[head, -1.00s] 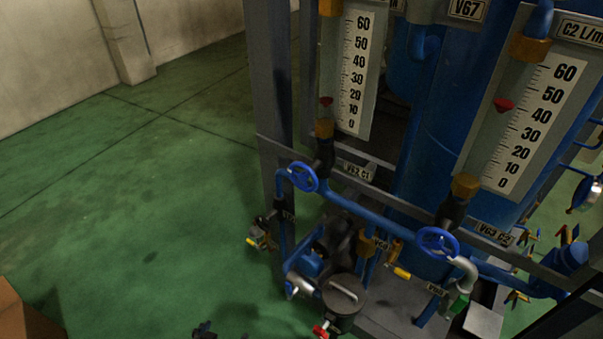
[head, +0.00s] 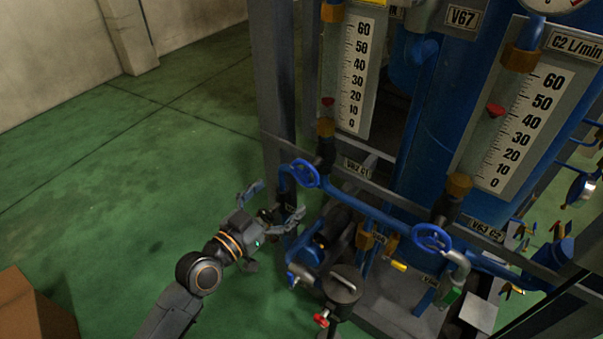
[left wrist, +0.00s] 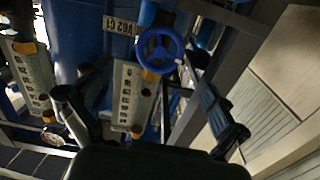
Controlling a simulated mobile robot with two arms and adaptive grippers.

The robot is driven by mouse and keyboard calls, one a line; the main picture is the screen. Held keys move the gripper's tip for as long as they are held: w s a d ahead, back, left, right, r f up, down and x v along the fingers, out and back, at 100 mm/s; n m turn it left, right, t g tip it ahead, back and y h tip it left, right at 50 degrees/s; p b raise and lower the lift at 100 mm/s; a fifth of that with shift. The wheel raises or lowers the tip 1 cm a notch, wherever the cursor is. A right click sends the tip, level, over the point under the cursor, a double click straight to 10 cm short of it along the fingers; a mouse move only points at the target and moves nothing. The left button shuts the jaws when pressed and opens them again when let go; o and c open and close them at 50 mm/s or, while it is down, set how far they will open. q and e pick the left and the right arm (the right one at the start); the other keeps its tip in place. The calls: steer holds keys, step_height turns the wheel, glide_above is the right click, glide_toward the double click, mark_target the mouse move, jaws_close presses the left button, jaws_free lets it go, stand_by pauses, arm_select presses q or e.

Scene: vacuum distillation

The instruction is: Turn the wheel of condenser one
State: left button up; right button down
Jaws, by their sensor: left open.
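The blue handwheel of condenser one (head: 305,173) sits on a blue pipe, left of the label V62 C1 (head: 357,169). In the left wrist view the wheel (left wrist: 160,50) shows ahead, above the middle, with the label V62 C1 (left wrist: 118,25) to its left. My left gripper (head: 279,199) is open and empty, left of and slightly below the wheel, apart from it. Its fingers are spread wide in the left wrist view (left wrist: 150,103). My right gripper is not in view.
A second blue handwheel (head: 432,238) is on the pipe to the right, by V63 C2. A dark pot (head: 343,285) and a red-handled valve (head: 321,320) stand below. The steel frame post (head: 272,80) rises behind my gripper. Green floor (head: 120,170) at left is clear.

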mark_target(303, 175)
arm_select(q)
steer(key=x, duration=0.8)
steer(key=shift+p, duration=0.4)
steer(key=shift+c, duration=0.2)
steer(key=c, duration=1.1)
